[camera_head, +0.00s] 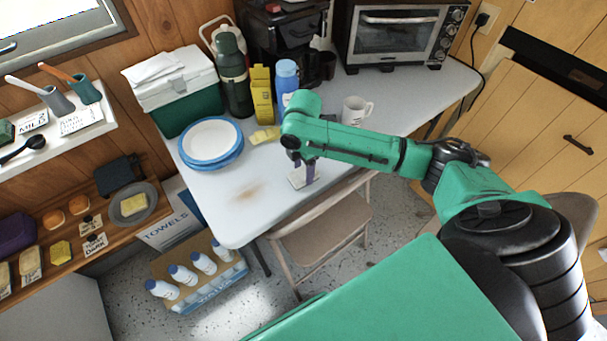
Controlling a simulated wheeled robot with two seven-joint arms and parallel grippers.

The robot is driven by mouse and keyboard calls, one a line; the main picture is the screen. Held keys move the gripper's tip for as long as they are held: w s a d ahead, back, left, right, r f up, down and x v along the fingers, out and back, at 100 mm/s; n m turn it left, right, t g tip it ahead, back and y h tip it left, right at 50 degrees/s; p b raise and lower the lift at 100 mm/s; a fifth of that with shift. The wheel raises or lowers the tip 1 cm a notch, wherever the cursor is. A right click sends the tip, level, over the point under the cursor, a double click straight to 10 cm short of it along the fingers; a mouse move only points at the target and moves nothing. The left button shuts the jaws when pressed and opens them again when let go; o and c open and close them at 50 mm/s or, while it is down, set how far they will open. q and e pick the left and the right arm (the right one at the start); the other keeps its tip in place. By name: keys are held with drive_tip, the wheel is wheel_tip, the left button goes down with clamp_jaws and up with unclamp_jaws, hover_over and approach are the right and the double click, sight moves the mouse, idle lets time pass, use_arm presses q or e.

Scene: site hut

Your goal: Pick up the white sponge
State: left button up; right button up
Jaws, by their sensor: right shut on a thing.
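The white sponge (296,181) is a small pale block at the front edge of the white table (225,205). My right gripper (302,172) points down over it and is shut on it. My wrist and fingers hide part of the sponge, and I cannot tell whether it still touches the table top. My left gripper is not in view.
Blue-rimmed plates (210,140), a yellow piece (264,135), a blue bottle (286,78), a yellow carton (262,95) and a white mug (356,110) stand around my arm. A toaster oven (397,34) is behind. A folding chair (322,225) is in front. The table's front left is clear, with a brown stain.

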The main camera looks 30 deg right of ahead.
sight(304, 173)
drive_tip(key=shift+r, duration=0.15)
wheel_tip(304, 173, up, 20)
drive_tip(key=shift+f+p, duration=0.1)
drive_tip(key=shift+p, duration=0.85)
